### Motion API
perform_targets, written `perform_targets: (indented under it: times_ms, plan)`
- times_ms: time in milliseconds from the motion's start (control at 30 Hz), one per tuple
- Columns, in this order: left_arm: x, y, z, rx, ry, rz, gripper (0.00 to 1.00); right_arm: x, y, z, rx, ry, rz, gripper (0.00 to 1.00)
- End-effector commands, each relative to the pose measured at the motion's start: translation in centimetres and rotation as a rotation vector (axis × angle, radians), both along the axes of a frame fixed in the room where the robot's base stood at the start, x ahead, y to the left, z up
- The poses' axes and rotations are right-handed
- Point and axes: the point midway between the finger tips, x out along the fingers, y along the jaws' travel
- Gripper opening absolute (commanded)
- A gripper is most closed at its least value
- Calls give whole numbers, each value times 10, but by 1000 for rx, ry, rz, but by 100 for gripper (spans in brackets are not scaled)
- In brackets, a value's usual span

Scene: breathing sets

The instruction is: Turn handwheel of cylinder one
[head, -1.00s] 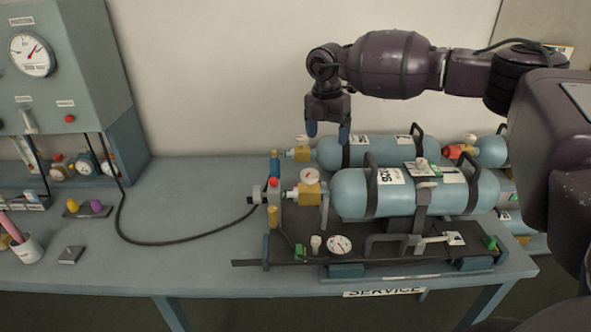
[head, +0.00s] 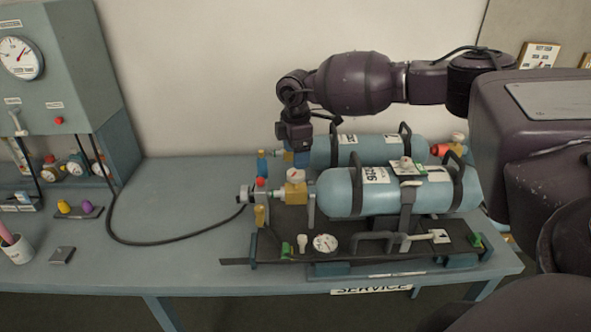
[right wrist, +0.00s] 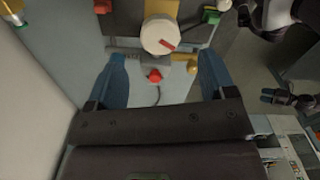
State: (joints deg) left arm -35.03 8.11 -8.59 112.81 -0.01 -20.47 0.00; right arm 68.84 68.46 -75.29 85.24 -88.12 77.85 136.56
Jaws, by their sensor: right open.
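Two light-blue cylinders lie on a dark rack, a front one (head: 340,194) and a rear one (head: 375,150). I cannot tell which is cylinder one. A white round handwheel with a red mark (right wrist: 160,36) sits on a yellow valve in the right wrist view. In the head view my right gripper (head: 297,152) points down at the valve end of the rear cylinder and hides its valve. My right gripper (right wrist: 163,75) is open and empty, the handwheel ahead of its blue fingers, apart from them. What seems my left gripper (right wrist: 272,97) is small at the right wrist view's edge.
The front cylinder's yellow valve (head: 296,192) stands close by. A red knob (right wrist: 154,76) shows between my right fingers. A black hose (head: 160,242) crosses the bench (head: 190,190) to a gauge panel (head: 70,80). The bench's middle left is mostly clear.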

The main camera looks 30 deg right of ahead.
Motion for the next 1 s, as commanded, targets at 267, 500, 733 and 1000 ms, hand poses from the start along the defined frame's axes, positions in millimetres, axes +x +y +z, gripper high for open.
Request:
perform_targets:
  times_ms: [267,500,733,1000]
  plan:
    - [-6,1,0,0,21,2,62,0,0,-42,0,1,0,77]
    - [-7,1,1,0,23,3,62,0,0,-59,0,0,1,77]
    - [-7,1,1,0,21,4,62,0,0,-60,0,-1,1,77]
    - [-7,1,2,-1,20,4,62,0,0,-60,0,-1,1,46]
